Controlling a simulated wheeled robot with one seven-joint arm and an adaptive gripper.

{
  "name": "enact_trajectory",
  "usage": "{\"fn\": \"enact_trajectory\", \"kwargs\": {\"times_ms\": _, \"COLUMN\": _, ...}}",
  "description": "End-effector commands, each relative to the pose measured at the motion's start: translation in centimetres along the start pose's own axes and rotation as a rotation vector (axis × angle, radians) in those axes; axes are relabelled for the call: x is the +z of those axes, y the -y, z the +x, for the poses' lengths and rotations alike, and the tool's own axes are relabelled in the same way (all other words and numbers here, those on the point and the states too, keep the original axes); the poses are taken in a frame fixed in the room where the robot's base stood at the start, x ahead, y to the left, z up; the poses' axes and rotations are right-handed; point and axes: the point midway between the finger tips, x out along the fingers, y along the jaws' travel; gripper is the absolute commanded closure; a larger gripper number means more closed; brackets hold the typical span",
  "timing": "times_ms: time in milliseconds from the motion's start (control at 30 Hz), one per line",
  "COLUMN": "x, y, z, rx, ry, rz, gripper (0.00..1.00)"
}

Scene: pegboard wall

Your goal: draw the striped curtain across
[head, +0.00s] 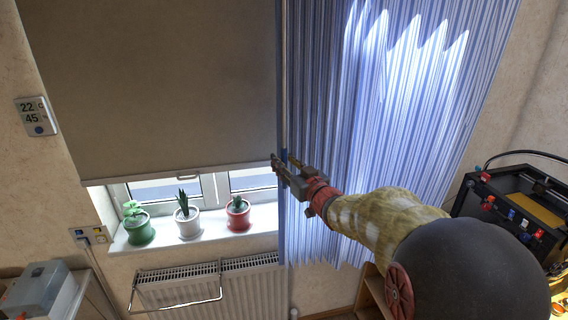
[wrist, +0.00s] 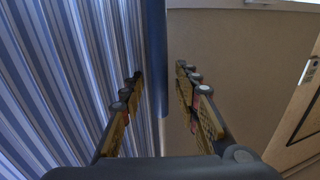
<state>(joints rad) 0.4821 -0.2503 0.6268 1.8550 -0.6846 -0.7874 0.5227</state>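The striped curtain (head: 400,100), blue and white, hangs in folds over the right part of the window and the wall beside it. Its left edge carries a dark blue strip (wrist: 156,60). My gripper (head: 281,163) is at this left edge, at about the height of the blind's bottom. In the wrist view my gripper (wrist: 160,72) is open, one finger on each side of the blue strip. The curtain's stripes fill the left there. A gap shows between the strip and the right finger; I cannot tell whether the left finger touches it.
A beige roller blind (head: 150,80) covers most of the window. Three potted plants (head: 188,222) stand on the sill (head: 160,240) below it. A radiator (head: 205,285) with a rail is underneath. A black machine (head: 515,205) stands at right.

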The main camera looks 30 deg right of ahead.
Motion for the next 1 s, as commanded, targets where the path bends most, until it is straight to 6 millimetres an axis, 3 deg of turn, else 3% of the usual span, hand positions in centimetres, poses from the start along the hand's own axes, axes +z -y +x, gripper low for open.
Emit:
{"fn": "enact_trajectory", "kwargs": {"times_ms": 300, "x": -0.02, "y": -0.02, "z": 0.35, "rx": 0.001, "ry": 0.0, "rz": 0.0, "gripper": 0.68}}
{"fn": "enact_trajectory", "kwargs": {"times_ms": 867, "x": -0.02, "y": -0.01, "z": 0.33, "rx": 0.001, "ry": 0.0, "rz": 0.0, "gripper": 1.0}}
{"fn": "enact_trajectory", "kwargs": {"times_ms": 1000, "x": -0.02, "y": -0.01, "z": 0.33, "rx": 0.001, "ry": 0.0, "rz": 0.0, "gripper": 1.0}}
